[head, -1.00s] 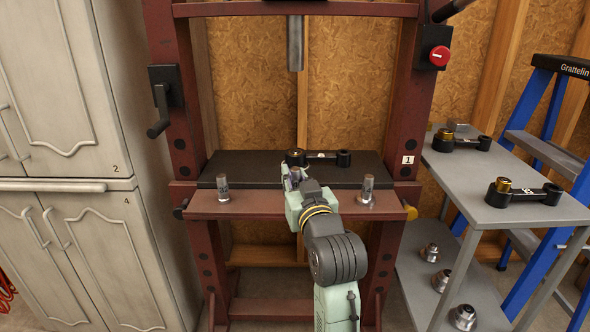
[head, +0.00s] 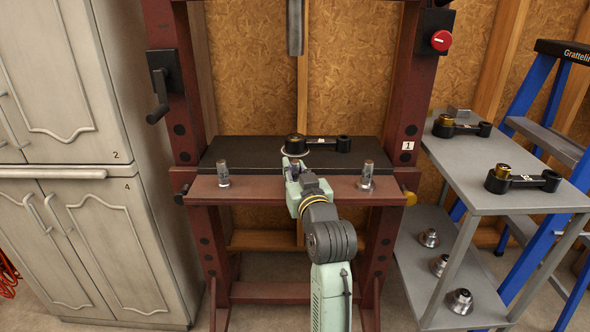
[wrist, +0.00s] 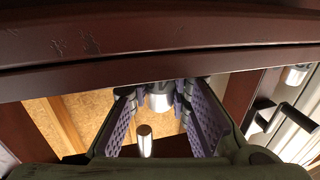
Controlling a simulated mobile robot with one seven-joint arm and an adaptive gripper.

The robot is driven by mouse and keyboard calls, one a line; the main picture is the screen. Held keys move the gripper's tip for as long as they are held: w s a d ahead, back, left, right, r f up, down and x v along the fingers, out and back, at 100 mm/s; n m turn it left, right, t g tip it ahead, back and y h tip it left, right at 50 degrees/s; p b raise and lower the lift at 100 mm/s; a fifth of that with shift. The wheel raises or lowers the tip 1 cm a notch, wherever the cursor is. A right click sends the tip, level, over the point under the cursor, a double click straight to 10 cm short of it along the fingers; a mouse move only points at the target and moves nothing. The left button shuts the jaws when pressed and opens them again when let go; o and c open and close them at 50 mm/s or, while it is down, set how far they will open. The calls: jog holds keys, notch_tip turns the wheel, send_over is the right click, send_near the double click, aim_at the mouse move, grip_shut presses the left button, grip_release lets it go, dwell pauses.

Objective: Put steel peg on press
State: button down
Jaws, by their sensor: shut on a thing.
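The press (head: 178,110) has a dark red frame, a black bed plate (head: 230,150) and a red front ledge (head: 260,190). A steel peg (head: 223,174) stands at the left of the ledge and another (head: 367,176) at the right. My gripper (head: 292,168) is at the middle of the ledge, by the plate's front edge. It is shut on a steel peg, seen between the purple-padded fingers in the wrist view (wrist: 160,98). My gripper hides part of this peg, and I cannot tell whether it touches the ledge.
A black connecting rod (head: 325,144) lies on the bed plate just behind my gripper. The steel ram (head: 295,28) hangs above. A grey cart (head: 470,190) at the right carries rods and steel parts. Cabinets (head: 75,180) stand at the left; a blue ladder (head: 560,85) at the far right.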

jog(key=c, duration=1.5)
grip_release()
jog(key=shift+r, duration=0.15)
jog(key=shift+s+d, duration=0.1)
jog(key=shift+s, duration=0.25)
jog(key=shift+p+v, duration=2.2)
jog(key=shift+v, duration=3.5)
